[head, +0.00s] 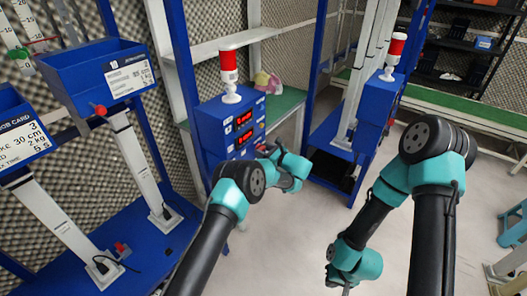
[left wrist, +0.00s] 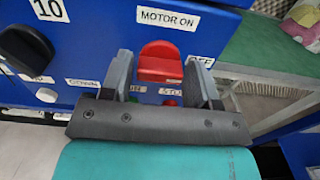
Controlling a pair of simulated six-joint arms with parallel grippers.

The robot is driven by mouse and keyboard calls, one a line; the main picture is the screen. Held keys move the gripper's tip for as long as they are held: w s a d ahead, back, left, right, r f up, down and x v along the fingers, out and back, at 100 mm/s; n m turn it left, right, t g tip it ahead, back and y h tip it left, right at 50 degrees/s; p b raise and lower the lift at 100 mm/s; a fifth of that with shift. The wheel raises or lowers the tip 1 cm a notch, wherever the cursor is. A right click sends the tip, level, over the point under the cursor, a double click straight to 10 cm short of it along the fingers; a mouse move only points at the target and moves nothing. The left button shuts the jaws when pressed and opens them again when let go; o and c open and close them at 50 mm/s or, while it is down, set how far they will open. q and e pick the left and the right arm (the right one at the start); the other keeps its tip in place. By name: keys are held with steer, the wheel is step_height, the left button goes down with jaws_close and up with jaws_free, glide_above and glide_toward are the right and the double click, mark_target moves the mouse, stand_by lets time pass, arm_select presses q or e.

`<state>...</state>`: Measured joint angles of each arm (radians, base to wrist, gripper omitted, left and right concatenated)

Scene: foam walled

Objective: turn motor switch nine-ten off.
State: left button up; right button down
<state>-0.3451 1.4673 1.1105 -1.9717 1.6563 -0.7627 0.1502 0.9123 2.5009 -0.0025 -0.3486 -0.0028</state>
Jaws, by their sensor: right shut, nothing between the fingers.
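The blue control box (head: 232,125) with two red number displays stands left of centre in the head view. In the left wrist view a red switch (left wrist: 160,60) sits on the box's blue face, below a "MOTOR ON" label (left wrist: 168,19) and left of a partly hidden label ending in "FF". My left gripper (left wrist: 162,80) is open, with one finger on each side of the red switch; I cannot tell whether they touch it. In the head view my left gripper (head: 266,149) is at the box's right front side. My right gripper (head: 339,283) is shut and empty, low over the floor.
A black knob (left wrist: 22,48) marked 10 and small buttons are beside the switch. A red-and-white beacon (head: 229,75) tops the box. A second blue box (head: 378,112) stands further right. Blue job-card bins (head: 96,75) are at the left. The floor at centre right is clear.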

arm_select(q)
steer(key=shift+o, duration=1.2)
steer(key=v, duration=1.7)
steer(key=shift+s+d, duration=0.1)
steer(key=shift+d, duration=0.05)
